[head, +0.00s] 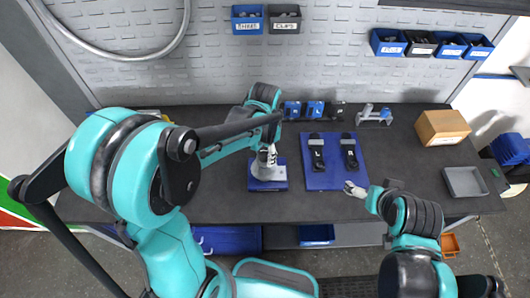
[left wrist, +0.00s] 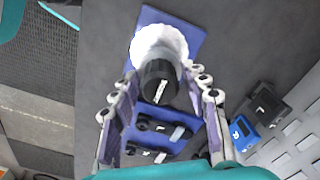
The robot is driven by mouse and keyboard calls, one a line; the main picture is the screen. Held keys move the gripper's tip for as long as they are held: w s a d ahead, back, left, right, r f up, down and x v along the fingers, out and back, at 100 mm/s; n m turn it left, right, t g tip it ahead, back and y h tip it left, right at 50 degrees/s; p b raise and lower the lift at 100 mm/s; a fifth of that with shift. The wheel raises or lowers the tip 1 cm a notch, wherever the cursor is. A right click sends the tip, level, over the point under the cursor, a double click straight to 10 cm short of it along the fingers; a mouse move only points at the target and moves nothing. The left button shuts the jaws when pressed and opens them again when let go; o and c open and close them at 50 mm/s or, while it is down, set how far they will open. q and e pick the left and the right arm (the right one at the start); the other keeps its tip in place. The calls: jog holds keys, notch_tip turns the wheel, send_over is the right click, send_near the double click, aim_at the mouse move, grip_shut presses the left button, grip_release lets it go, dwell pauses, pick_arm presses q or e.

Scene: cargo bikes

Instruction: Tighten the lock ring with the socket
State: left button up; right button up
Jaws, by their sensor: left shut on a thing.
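My left gripper (head: 268,150) points down over a pale round fixture (head: 266,174) on a small blue base (head: 281,185). In the left wrist view, a black cylinder with a white label, which looks like the socket (left wrist: 159,82), sits between the fingers of the left gripper (left wrist: 160,100). The gripper is shut on it. The socket's far end is over or against the white round part (left wrist: 158,42); I cannot tell whether they touch. The lock ring cannot be made out. My right gripper (head: 354,189) hovers at the bench's front right; its jaws are too small to read.
A blue mat (head: 332,182) with two black pedal-like parts lies right of the fixture. Small blue holders (head: 303,110) stand behind. A grey metal device (head: 375,116), a cardboard box (head: 442,127) and a grey tray (head: 464,182) are further right. Bins hang above.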

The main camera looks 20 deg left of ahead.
pick_arm(q)
jog(key=shift+f+b, duration=0.5)
dwell(0.9)
dwell(0.4)
jog(key=o, duration=0.3)
grip_shut()
jog(key=m, duration=0.6)
jog(key=shift+s+m+b, duration=0.15)
jog(key=shift+m+b, duration=0.15)
jog(key=shift+b, duration=0.05)
